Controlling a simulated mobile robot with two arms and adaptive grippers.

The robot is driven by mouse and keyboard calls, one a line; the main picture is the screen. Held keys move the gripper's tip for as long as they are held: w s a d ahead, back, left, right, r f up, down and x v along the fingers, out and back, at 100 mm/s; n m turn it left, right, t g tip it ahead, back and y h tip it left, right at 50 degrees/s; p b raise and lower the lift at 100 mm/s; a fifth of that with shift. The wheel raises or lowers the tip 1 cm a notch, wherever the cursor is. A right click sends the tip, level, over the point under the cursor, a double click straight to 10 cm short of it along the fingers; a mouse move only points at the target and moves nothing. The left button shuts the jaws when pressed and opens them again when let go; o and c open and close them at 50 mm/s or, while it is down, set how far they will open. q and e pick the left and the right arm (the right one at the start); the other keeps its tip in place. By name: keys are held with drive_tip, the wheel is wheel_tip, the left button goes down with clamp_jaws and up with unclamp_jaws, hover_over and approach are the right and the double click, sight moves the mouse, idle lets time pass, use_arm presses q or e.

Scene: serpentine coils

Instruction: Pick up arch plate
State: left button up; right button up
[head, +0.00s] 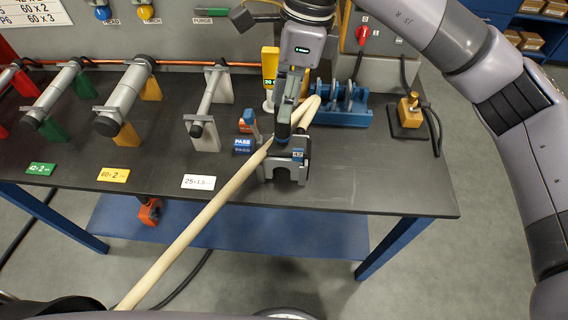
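The arch plate (268,170) is a grey upright plate with an arch-shaped cutout at its bottom and a small label that seems to read 42. It stands near the front edge of the dark bench. My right gripper (284,138) points straight down at the top of the arch plate, with its fingers at or just behind the top edge. The fingers overlap in this view, so I cannot see whether they are closed on the plate. My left gripper is not in view.
A blue fixture (343,104) stands behind right, and a brass block (408,112) further right. Tube stands (205,105) fill the left. The bench's front right (400,185) is clear.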

drive_tip(key=w+d+r+t+h, duration=0.1)
drive_tip(key=w+d+h, duration=0.1)
drive_tip(key=d, duration=0.1)
drive_tip(key=p, duration=0.5)
hover_over(303, 149)
wheel_tip(303, 149, down, 12)
wheel_tip(303, 149, down, 4)
drive_tip(key=shift+p, duration=0.8)
drive_tip(key=shift+f, duration=0.45)
clamp_jaws()
